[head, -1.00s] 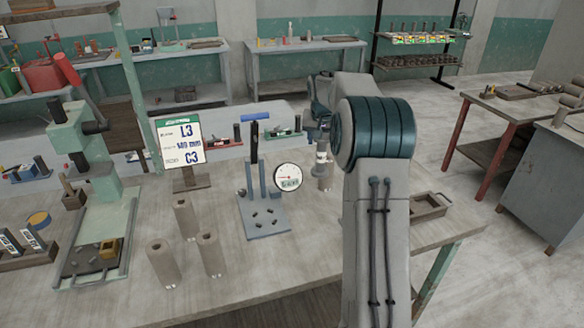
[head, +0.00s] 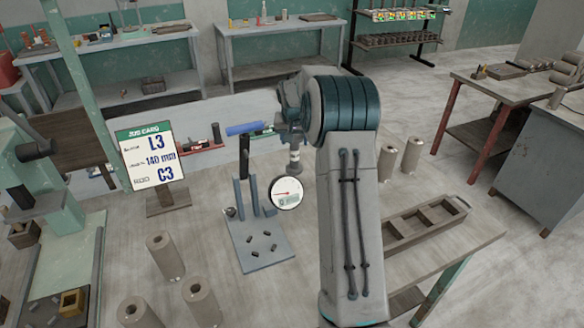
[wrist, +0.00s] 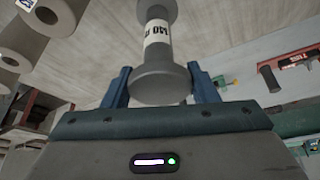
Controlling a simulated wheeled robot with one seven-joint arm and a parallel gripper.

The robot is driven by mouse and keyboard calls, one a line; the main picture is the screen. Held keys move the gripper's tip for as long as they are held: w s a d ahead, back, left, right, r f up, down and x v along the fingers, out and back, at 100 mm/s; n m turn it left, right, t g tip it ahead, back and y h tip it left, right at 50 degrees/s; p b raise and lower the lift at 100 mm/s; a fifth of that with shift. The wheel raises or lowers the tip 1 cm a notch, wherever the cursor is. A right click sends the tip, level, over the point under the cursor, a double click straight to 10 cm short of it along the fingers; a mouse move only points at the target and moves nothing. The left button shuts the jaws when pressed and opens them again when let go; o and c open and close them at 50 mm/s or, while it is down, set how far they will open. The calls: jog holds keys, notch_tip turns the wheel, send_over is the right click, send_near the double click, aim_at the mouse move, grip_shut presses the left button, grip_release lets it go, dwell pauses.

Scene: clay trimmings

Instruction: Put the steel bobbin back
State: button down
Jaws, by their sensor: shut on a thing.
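My gripper (head: 292,137) is partly hidden by my arm in the head view. In the wrist view its two blue fingers (wrist: 160,88) are shut on the steel bobbin (wrist: 160,75), a grey spool with flanged ends and a white printed label. The bobbin also shows in the head view (head: 295,157), upright below my gripper, just right of and above the round dial gauge (head: 285,192). The gauge stands by a blue-grey fixture (head: 262,255) with upright posts and a blue-handled lever (head: 245,128). Whether the bobbin touches anything is unclear.
A job card (head: 152,158) reads L3, 140 mm, C3. Several brown-grey cylinders stand on the bench, such as one (head: 165,256) at front left and two (head: 411,158) right of my arm. A wooden compartment tray (head: 397,246) lies at right. A green press (head: 40,195) stands left.

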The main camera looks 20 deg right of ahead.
aim_at(294, 156)
jog(key=shift+f+p, duration=0.7)
jog(key=shift+f, duration=2.9)
jog(key=shift+f, duration=0.15)
jog(key=c, duration=0.6)
grip_release()
jog(key=shift+o, duration=0.2)
jog(key=shift+r, duration=0.25)
jog(key=b+v, duration=0.2)
jog(key=v, duration=1)
jog(key=shift+f, duration=0.1)
jog(key=shift+s, duration=0.1)
